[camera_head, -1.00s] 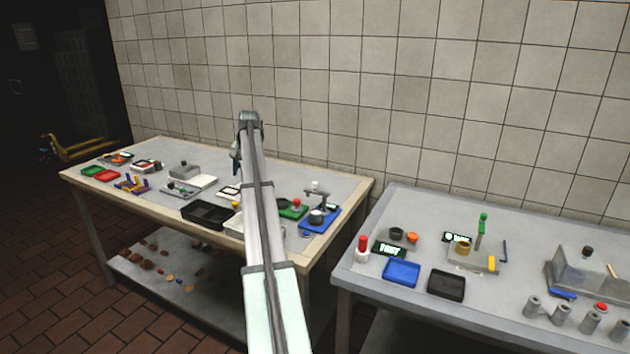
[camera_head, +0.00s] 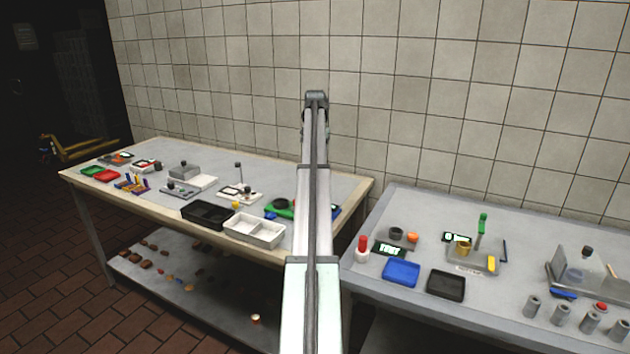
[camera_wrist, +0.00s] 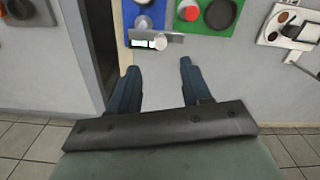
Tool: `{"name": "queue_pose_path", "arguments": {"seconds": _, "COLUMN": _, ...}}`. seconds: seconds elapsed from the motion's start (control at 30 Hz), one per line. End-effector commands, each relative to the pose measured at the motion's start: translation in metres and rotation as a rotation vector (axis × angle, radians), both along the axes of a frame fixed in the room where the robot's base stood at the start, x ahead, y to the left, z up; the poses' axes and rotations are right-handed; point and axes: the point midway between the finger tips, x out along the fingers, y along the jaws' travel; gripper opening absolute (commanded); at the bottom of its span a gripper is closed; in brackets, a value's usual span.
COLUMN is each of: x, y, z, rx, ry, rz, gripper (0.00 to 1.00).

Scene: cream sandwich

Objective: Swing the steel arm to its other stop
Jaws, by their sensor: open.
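In the wrist view a blue plate (camera_wrist: 131,12) carries a grey metal bar (camera_wrist: 172,38) that looks like the steel arm. It lies across the plate's near edge, with a round pale knob on it and a small lit green display (camera_wrist: 142,44) beside it. My gripper (camera_wrist: 158,70) is open and empty, its two dark blue fingers apart, one on either side of the bar in the picture. I cannot tell its height above it. In the head view my own arm (camera_head: 315,200) hides most of the blue plate.
A green plate (camera_wrist: 234,30) with a red button (camera_wrist: 188,11) and a dark round dish sits beside the blue plate. A white board (camera_wrist: 270,38) lies further right. A white tray (camera_head: 254,230) and black tray (camera_head: 207,214) stand near the table's front. A gap separates the right table (camera_head: 420,320).

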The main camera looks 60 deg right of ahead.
Motion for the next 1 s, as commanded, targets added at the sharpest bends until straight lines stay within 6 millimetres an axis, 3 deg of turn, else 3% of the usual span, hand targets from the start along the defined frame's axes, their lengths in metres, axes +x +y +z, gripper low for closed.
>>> {"name": "queue_pose_path", "arguments": {"seconds": 0.2, "x": 0.000, "y": 0.001, "z": -0.041, "rx": 0.001, "ry": 0.000, "rz": 0.000, "gripper": 0.48}}
{"name": "queue_pose_path", "arguments": {"seconds": 0.5, "x": 0.000, "y": 0.001, "z": -0.081, "rx": 0.001, "ry": 0.000, "rz": 0.000, "gripper": 0.48}}
{"name": "queue_pose_path", "arguments": {"seconds": 1.0, "x": 0.001, "y": 0.000, "z": -0.092, "rx": -0.001, "ry": -0.001, "rz": 0.000, "gripper": 0.48}}
